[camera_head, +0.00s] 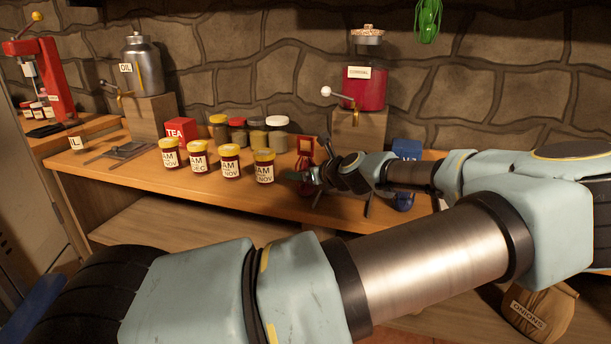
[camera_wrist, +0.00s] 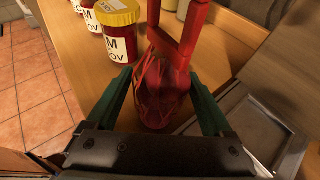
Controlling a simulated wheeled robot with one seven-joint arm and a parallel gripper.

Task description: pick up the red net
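The red net (camera_wrist: 163,95) is a dark red mesh bundle in the wrist view, with a brighter red flat-sided frame or loop (camera_wrist: 182,30) rising from its top. My gripper (camera_wrist: 160,75) has its green fingers on either side of the net, with gaps between them and the mesh. It is open.
A jam jar (camera_wrist: 116,25) stands close left of the net. Jam jars (camera_head: 231,163) line the table (camera_head: 190,205). A red cordial dispenser (camera_head: 364,90) on a wooden block stands behind. A grey tray-like thing (camera_wrist: 240,118) lies to the right. A green net (camera_head: 428,20) hangs above.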

